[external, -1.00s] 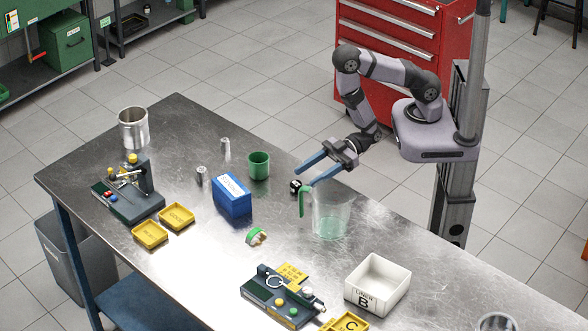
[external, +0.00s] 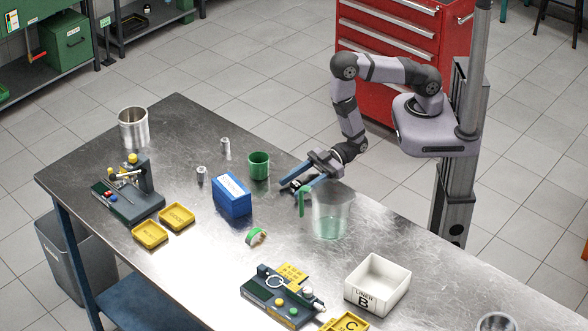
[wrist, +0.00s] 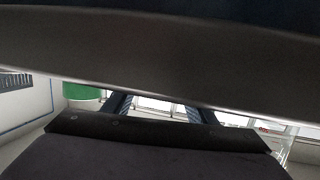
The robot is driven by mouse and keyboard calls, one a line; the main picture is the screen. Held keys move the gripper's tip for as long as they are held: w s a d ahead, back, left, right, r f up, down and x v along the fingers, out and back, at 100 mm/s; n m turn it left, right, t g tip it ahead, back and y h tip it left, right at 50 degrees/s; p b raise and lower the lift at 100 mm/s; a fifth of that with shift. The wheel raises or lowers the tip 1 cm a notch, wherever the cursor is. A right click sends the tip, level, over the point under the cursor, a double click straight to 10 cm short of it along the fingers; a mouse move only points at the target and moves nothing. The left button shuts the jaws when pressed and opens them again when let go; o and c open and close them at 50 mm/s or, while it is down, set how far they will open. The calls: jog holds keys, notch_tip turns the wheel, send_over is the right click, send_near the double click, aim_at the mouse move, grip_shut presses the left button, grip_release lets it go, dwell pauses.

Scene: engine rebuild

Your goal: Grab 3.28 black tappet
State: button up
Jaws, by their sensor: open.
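The black tappet (external: 296,184) is a small dark cylinder with a light marking, on the metal table near the clear jug's green handle. It is mostly hidden behind my gripper's fingers in the external view. My gripper (external: 289,185) is open, its two blue fingers low over the table around or just above the tappet; I cannot tell whether they touch it. In the wrist view the finger bases of my gripper (wrist: 160,110) show apart, but the hand hides the tips and no tappet shows.
The clear jug (external: 330,217) stands just right of my gripper. A green cup (external: 259,164) and a blue box (external: 232,197) stand to the left. Two silver cylinders (external: 225,146) (external: 201,175) stand farther left. A white bin (external: 378,282) is at the front right.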

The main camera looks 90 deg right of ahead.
aim_at(296, 183)
jog(key=c, duration=1.1)
jog(key=shift+r, duration=0.2)
jog(key=shift+c, duration=0.2)
jog(key=shift+r+b, duration=0.75)
jog(key=shift+r, duration=4.05)
